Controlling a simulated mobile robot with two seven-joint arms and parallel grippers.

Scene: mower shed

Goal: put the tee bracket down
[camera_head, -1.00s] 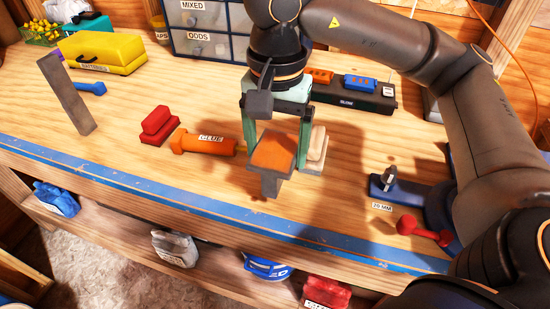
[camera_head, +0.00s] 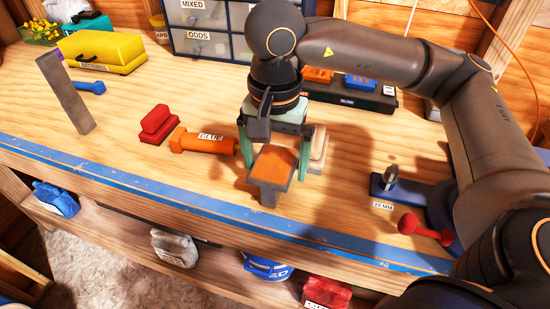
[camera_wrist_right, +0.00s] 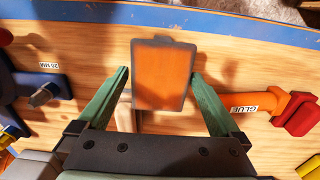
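The tee bracket (camera_head: 274,163) has an orange face with grey edges and a grey stem pointing down toward the bench's front. It sits between the fingers of my right gripper (camera_head: 277,160), low over the wooden bench. In the right wrist view the tee bracket (camera_wrist_right: 160,75) fills the space between the green fingertips of my right gripper (camera_wrist_right: 159,75), with hardly any gap on either side. I cannot tell whether its stem touches the bench. My left gripper is not in view.
An orange glue bottle (camera_head: 205,142) and a red block (camera_head: 155,124) lie left of the gripper. A pale block (camera_head: 318,150) stands close behind the right finger. A blue 20 MM holder (camera_head: 400,190) and a red dumbbell-shaped piece (camera_head: 425,229) are at right. Blue tape (camera_head: 150,190) marks the front edge.

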